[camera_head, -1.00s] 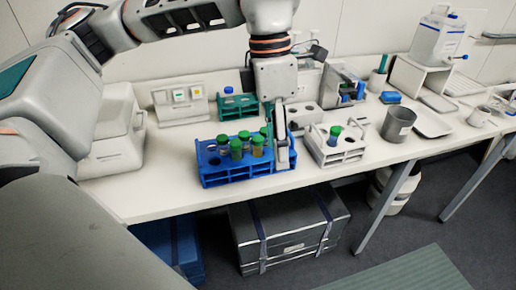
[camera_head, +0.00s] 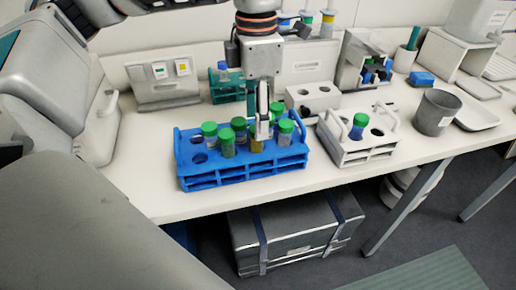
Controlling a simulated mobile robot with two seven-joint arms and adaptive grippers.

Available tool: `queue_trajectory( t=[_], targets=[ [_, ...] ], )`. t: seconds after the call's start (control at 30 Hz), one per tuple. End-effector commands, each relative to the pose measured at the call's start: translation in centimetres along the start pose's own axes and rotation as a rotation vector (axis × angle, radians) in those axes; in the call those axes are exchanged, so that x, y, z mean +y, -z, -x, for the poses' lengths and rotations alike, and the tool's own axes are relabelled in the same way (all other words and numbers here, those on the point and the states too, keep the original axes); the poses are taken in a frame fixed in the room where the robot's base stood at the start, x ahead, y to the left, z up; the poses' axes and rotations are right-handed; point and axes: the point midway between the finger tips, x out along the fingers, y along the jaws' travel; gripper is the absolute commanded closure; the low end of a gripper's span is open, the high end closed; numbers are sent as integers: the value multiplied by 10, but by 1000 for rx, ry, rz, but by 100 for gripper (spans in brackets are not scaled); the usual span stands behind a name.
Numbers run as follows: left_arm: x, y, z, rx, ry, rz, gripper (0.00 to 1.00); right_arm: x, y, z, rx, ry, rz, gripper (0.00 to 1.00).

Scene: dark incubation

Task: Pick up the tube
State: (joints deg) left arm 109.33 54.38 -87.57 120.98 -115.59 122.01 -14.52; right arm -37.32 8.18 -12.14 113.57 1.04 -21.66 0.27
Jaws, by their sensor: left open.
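A blue rack (camera_head: 202,176) on the white bench holds several upright tubes with green caps. One of them (camera_head: 227,143) stands in its front row, left of my left gripper. My left gripper (camera_head: 263,128) points down over the right half of the rack, open, with its fingers among the caps. One tube (camera_head: 256,145) is partly hidden right beside the fingers; I cannot tell whether they touch it. Another tube (camera_head: 286,131) stands just right of the fingers. A white rack (camera_head: 350,154) to the right holds a green-capped tube (camera_head: 357,126). My right gripper is not in view.
A teal rack (camera_head: 225,92) and a grey block with holes (camera_head: 313,99) stand behind the blue rack. A grey cup (camera_head: 437,113) and a white tray (camera_head: 476,116) stand at the right. Bare bench lies in front of the white rack.

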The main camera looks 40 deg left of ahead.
Motion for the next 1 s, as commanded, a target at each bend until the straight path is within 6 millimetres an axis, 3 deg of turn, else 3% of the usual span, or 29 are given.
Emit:
queue_trajectory(
  t=[0.17, 0.43, 0.7, 0.87, 1.0],
  targets=[
    [0, 0, -14, 1, 1, 0, 56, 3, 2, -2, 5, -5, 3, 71],
    [0, 0, -52, 3, 2, -1, 56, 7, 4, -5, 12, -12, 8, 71],
    [0, 0, -55, 0, 0, 0, 56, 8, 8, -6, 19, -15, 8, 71],
    [0, 0, -55, 0, 0, 0, 98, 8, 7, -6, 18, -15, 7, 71],
    [0, 0, -55, 0, 0, 0, 99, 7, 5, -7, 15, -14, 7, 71]
  ],
)
